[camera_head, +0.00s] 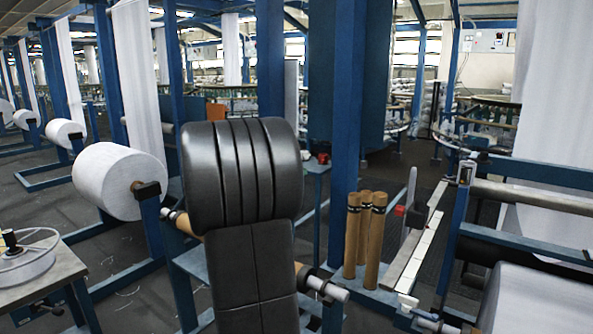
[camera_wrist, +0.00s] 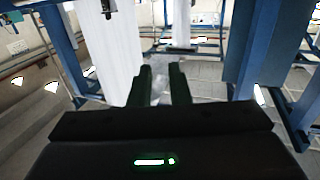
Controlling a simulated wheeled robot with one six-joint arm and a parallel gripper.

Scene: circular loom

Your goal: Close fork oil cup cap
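I cannot make out a fork oil cup or its cap for certain in either view. A small metal fitting (camera_head: 465,172) sits at the corner of a blue frame on the right in the head view; it is too small to tell what it is. My gripper (camera_wrist: 164,70) shows in the wrist view, with two dark fingers apart and nothing visible between them. It points toward a floor area between blue posts and hanging white fabric. My gripper is not visible in the head view, where my black arm fills the middle.
A white fabric roll (camera_head: 112,181) stands left of my arm. Several brown tubes (camera_head: 376,240) stand upright by a blue post (camera_head: 345,110). A table (camera_head: 42,279) with a white reel is at lower left. White fabric (camera_wrist: 112,45) hangs ahead in the wrist view.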

